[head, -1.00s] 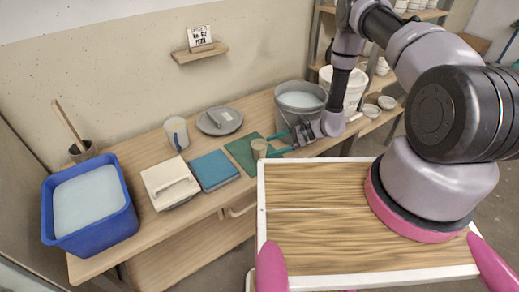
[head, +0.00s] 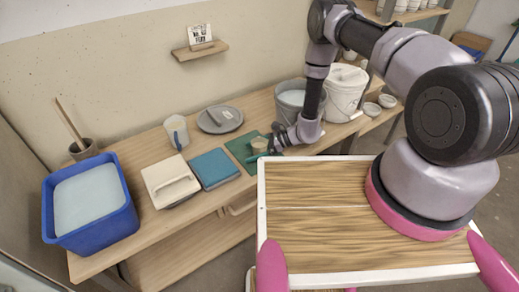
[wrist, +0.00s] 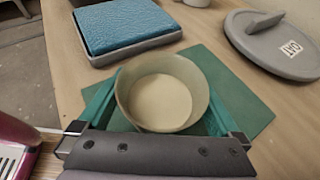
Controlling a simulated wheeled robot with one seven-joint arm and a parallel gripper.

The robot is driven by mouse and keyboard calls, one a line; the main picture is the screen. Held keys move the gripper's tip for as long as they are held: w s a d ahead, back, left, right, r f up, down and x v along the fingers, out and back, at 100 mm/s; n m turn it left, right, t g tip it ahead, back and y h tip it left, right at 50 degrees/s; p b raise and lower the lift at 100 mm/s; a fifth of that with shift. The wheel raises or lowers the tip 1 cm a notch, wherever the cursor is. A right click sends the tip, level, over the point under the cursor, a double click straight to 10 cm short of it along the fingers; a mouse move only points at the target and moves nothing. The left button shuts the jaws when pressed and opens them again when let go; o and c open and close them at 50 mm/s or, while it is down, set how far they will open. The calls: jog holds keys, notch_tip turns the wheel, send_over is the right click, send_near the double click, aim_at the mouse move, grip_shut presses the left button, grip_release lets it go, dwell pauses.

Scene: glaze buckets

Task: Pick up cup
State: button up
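The cup (head: 259,143) is a small beige-grey round vessel on the green mat (head: 239,150). In the wrist view the cup (wrist: 162,95) is seen from above, with a pale, flat-looking inside. My gripper (head: 262,146) is at the cup, reaching in from the right in the head view. Its two teal fingers (wrist: 163,100) are spread open, one on each side of the cup. They look very close to its walls; whether they touch is hard to tell. The cup is upright and appears to rest on the mat.
A blue sponge-like block (head: 213,168) lies left of the mat. A grey lid (head: 219,119) lies behind it. A grey bucket (head: 290,98) stands just behind my gripper, a white bucket (head: 345,92) to its right. A blue tub (head: 92,205) stands far left.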

jog(key=c, duration=1.3)
jog(key=shift+r, duration=0.1)
notch_tip(320, 180, up, 18)
